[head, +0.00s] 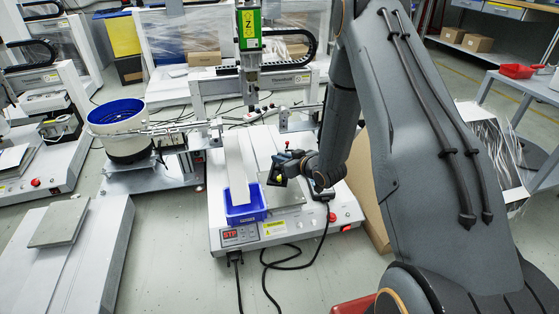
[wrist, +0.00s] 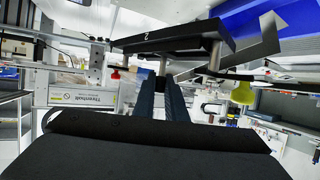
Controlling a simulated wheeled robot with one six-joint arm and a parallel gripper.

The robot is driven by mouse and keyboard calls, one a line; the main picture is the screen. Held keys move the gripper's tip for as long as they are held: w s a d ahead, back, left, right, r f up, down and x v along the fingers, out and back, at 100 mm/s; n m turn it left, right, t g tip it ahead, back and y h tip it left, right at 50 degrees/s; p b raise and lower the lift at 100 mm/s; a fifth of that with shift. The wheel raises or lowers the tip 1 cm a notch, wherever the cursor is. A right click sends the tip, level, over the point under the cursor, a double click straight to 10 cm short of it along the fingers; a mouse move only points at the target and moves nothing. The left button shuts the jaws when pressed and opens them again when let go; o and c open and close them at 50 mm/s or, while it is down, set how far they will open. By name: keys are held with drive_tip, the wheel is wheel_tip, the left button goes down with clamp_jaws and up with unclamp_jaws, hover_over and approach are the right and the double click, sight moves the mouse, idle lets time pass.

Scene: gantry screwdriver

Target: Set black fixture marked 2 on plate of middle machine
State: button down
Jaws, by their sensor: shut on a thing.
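The black fixture (wrist: 185,38) is a flat dark slab in the wrist view, with a light mark like a 2 and metal posts. My gripper (wrist: 164,78) is shut on it, fingers at its near edge. In the head view the fixture (head: 277,180) is a small dark shape at the end of my gripper (head: 290,163), over the middle machine (head: 233,238). The grey plate (head: 291,195) of that machine lies below and beside it, partly hidden by my arm. I cannot tell whether the fixture touches the plate.
A blue bin (head: 246,211) sits left of the plate at the machine's front. A green screwdriver unit (head: 249,28) hangs from the gantry behind. A white bowl feeder (head: 119,120) stands to the left. Another machine with a bare plate (head: 60,223) is at the lower left.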

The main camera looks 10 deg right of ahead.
sight(280, 172)
drive_tip(key=shift+f+b, duration=2.8)
drive_tip(key=shift+f, duration=0.4)
drive_tip(key=shift+f, duration=0.5)
drive_tip(key=c, duration=1.8)
unclamp_jaws()
drive_tip(key=shift+o, duration=0.4)
drive_tip(key=shift+f, duration=0.1)
drive_tip(key=shift+s, duration=0.1)
